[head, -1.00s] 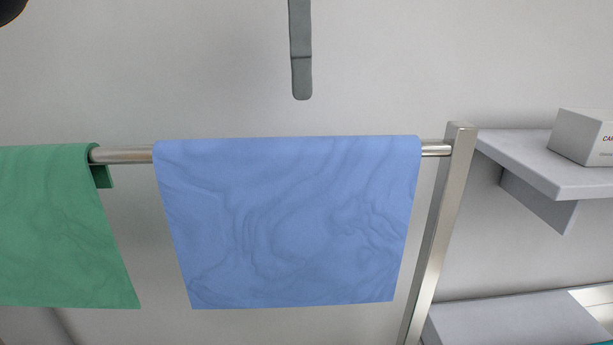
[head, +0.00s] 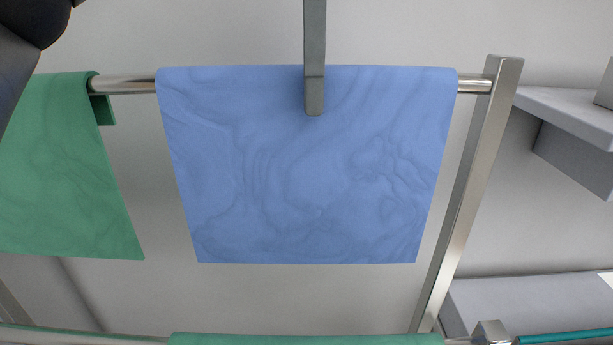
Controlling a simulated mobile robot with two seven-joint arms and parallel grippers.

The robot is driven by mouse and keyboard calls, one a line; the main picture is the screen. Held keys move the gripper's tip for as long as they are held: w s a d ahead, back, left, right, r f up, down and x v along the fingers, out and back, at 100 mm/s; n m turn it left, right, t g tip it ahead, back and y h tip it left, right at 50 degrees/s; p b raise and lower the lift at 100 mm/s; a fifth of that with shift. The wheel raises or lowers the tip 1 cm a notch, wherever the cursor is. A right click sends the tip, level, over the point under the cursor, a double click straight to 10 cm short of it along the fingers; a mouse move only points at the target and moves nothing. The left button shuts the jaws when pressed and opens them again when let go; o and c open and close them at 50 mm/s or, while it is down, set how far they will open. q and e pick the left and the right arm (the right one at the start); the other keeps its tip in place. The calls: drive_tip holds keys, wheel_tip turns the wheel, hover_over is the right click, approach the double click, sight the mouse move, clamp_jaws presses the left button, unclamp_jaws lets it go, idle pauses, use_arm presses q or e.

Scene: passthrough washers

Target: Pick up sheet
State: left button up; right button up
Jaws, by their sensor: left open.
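A blue sheet (head: 310,190) hangs folded over a metal rail in the middle of the head view, its lower edge free. A green sheet (head: 65,170) hangs on the same rail at the left, cut off by the picture's edge. My left gripper (head: 314,104) comes down from the top centre, with its grey finger seen edge-on and open. Its tip overlaps the top edge of the blue sheet in the picture. I cannot tell whether it touches the cloth, and any second finger is hidden. My right gripper is not in view.
The rail (head: 125,84) ends at a slanted metal post (head: 470,190) on the right. Grey shelves (head: 570,125) stand beyond the post. Another green cloth (head: 305,339) shows on a lower bar at the bottom edge. A dark part of my arm fills the top left corner.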

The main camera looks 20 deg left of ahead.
sight(306, 122)
use_arm(q)
drive_tip(key=f, duration=0.5)
drive_tip(key=shift+s+a, duration=0.15)
drive_tip(key=shift+a, duration=0.15)
drive_tip(key=shift+c, duration=0.3)
clamp_jaws()
idle(0.3)
